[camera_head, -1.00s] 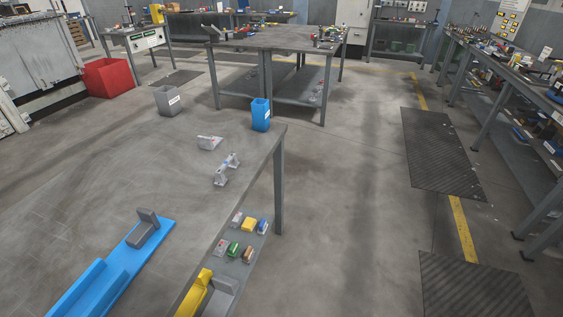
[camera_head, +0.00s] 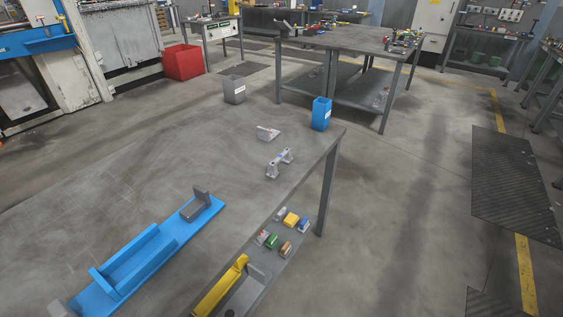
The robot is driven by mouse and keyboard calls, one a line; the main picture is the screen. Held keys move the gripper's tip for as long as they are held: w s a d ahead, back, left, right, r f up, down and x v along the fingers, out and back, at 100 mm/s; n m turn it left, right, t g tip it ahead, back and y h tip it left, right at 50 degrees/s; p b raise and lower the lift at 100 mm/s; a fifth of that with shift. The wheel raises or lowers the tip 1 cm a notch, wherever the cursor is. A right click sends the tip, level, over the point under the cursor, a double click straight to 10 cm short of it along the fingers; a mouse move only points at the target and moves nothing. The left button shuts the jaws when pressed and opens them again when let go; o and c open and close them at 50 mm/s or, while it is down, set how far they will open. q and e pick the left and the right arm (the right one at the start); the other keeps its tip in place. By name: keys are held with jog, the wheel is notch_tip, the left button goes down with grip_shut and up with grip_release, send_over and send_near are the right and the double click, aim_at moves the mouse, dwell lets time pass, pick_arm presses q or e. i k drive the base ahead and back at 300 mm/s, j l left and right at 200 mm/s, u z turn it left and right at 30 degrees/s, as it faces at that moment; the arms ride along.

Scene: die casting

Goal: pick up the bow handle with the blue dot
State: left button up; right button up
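A grey bow handle (camera_head: 279,163) stands on the near table's top, close to its right edge. A small bluish spot shows on its bar, but it is too small to make out clearly. Behind it, slightly to the left, lies a small grey part (camera_head: 268,133) with a reddish mark. Neither of my grippers is in the picture, and nothing covers the handle.
The near table (camera_head: 130,180) also carries a blue fixture (camera_head: 150,255), a grey bin (camera_head: 234,90) and a blue bin (camera_head: 321,114). Below its right edge are several small coloured parts and a yellow fixture (camera_head: 222,286). Floor to the right is open.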

aim_at(286, 156)
jog(key=i+l+u, duration=0.45)
jog(key=l, duration=0.15)
jog(key=i+l+u, duration=0.3)
jog(key=l+u, duration=0.15)
jog(key=l, duration=0.25)
jog(key=i+l+u, duration=0.2)
jog(key=l, duration=0.15)
jog(key=l+u, duration=0.25)
jog(key=l, duration=0.15)
